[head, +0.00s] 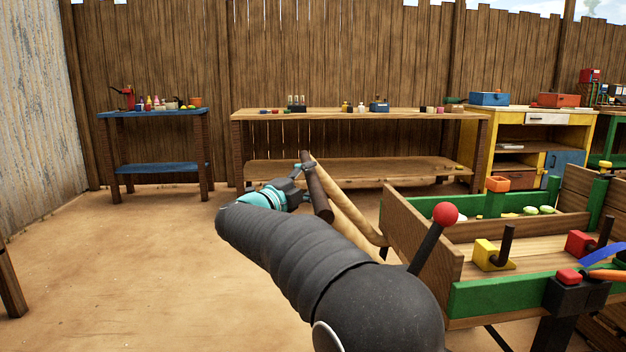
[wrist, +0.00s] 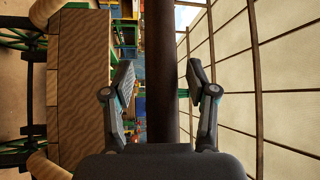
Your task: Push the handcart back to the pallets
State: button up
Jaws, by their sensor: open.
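The handcart shows at the right of the head view as a wooden box with a plain end panel (head: 425,240). A pale wooden shaft (head: 345,210) runs from it to a dark brown crossbar handle (head: 319,192). My gripper (head: 304,172) is at this handle. In the wrist view the handle (wrist: 160,45) runs straight between the two spread fingers of my gripper (wrist: 160,78), with gaps on both sides. The cart's wooden panel (wrist: 80,85) and dark spoked wheels show at the left there. I cannot make out the pallets for certain.
A long wooden workbench (head: 360,115) stands along the fence, with a small blue table (head: 152,113) to its left. A yellow cabinet (head: 550,133) stands at the back right. A red-knobbed lever (head: 445,214) rises in front of the cart.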

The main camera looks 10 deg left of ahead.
jog(key=v, duration=1.1)
